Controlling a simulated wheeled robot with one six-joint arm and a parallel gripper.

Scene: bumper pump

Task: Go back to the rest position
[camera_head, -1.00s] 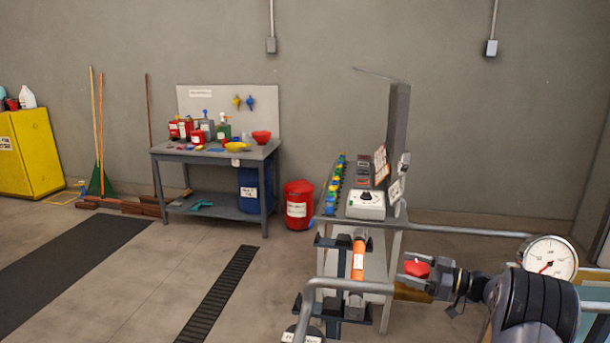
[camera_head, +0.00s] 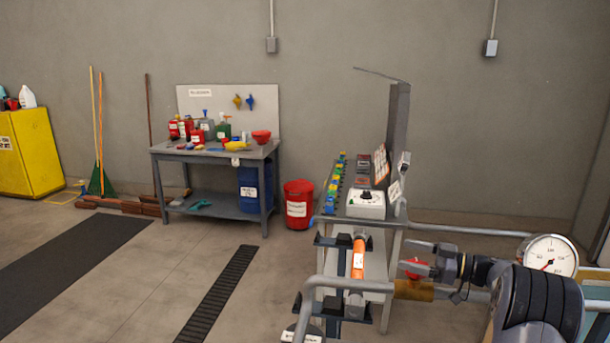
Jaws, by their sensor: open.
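My gripper (camera_head: 422,257) is at the lower right, at the end of my dark arm, with its jaws apart and pointing left. A red valve handle (camera_head: 414,268) shows just below and between the jaws, partly hidden by them. It sits over a brass valve body (camera_head: 414,290) on a grey pipe. I cannot tell whether the jaws touch the handle.
A pressure gauge (camera_head: 550,258) stands right by my arm. Grey pipes (camera_head: 345,284) run in front and left of my gripper. A stand with a control box (camera_head: 366,204) is behind. A workbench (camera_head: 213,151) and red drum (camera_head: 298,204) are farther left; open floor lies between.

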